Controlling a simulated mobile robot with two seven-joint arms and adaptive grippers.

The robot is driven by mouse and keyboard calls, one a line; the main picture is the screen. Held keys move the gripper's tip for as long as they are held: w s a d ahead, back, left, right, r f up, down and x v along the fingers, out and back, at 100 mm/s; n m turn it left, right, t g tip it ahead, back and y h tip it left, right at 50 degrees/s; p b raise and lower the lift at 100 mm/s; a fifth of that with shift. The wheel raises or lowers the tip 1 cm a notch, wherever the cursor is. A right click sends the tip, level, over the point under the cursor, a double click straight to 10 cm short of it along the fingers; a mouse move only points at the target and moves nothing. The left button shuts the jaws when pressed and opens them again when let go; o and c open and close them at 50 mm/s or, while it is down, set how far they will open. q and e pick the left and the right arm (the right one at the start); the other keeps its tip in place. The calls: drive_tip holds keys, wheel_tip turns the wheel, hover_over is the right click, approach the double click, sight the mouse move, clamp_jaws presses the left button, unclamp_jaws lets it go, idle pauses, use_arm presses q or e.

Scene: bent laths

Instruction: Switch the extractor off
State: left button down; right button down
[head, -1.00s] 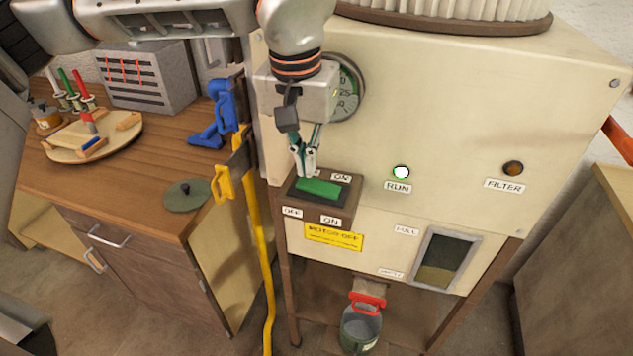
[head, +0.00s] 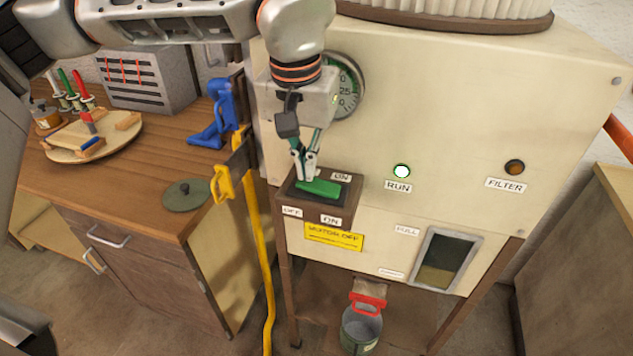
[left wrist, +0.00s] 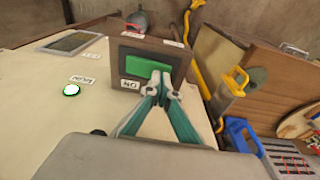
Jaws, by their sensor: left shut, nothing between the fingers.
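The extractor (head: 440,120) is a large cream cabinet at the right of the head view. On its front a dark switch box (head: 345,207) carries a green rocker (head: 319,188), with OFF and ON labels around it. The green RUN lamp (head: 401,171) is lit; the FILTER lamp (head: 514,167) looks dull amber. My left gripper (head: 305,175) is shut and empty, its fingertips at the left part of the rocker; I cannot tell whether they touch it. The left wrist view shows the fingertips (left wrist: 162,92) beside the green rocker (left wrist: 143,66). My right gripper is not in view.
A round gauge (head: 348,88) sits behind my left wrist. A workbench (head: 150,185) stands at left.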

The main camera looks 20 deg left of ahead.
use_arm(q)
drive_tip(key=shift+f, duration=0.6)
drive_tip(key=shift+r, duration=0.1)
wheel_tip(320, 180, up, 5)
drive_tip(key=p, duration=0.4)
drive_tip(key=shift+r, duration=1)
